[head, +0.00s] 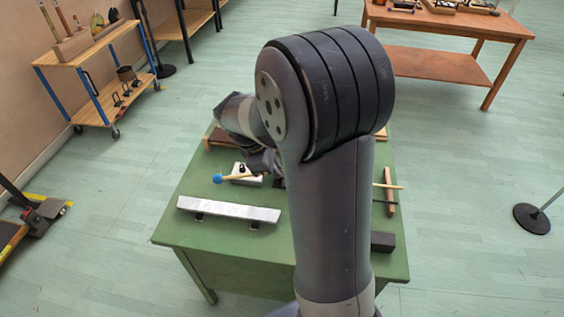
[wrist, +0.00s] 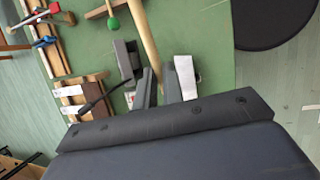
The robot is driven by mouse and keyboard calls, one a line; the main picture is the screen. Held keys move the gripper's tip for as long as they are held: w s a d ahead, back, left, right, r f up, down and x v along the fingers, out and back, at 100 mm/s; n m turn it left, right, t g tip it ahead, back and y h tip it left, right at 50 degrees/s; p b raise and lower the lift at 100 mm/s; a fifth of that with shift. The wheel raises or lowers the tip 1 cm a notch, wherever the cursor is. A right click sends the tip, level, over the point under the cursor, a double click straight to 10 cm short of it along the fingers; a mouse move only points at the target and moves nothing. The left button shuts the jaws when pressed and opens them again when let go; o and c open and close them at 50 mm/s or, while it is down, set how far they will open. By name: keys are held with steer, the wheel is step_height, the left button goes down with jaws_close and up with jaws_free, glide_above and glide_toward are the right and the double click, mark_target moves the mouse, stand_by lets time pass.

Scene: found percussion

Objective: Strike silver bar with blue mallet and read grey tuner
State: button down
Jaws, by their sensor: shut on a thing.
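The silver bar (head: 229,209) lies across small dark supports at the front left of the green table (head: 190,240). The blue mallet (head: 217,178) has a round blue head and a light wooden handle. Its head is in the air behind the bar, apart from it in the head view. My gripper (head: 262,168) is shut on the handle and partly hidden by my arm. In the wrist view, the wooden handle runs between my gripper's fingers (wrist: 155,85); the blue head is hidden. A pale grey box with a black knob, seemingly the tuner (head: 250,181), stands behind the mallet; no reading is legible.
A dark block (head: 382,242) and a wooden strip (head: 390,192) lie on the table's right. A green-headed mallet (wrist: 113,24) shows in the wrist view. A blue-legged trolley (head: 95,90) and a wooden table (head: 440,65) stand beyond. My arm hides the table's middle.

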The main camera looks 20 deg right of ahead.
step_height(320, 180, down, 5)
steer(key=b, duration=0.3)
steer(key=shift+d, duration=0.1)
stand_by(0.5)
step_height(320, 180, down, 6)
steer(key=w+a+g+h+b, duration=0.1)
steer(key=a+h+b, duration=0.1)
steer(key=b, duration=0.1)
steer(key=r+p, duration=0.6)
steer(key=r, duration=0.1)
steer(key=shift+d, duration=0.2)
steer(key=shift+f, duration=0.15)
stand_by(0.4)
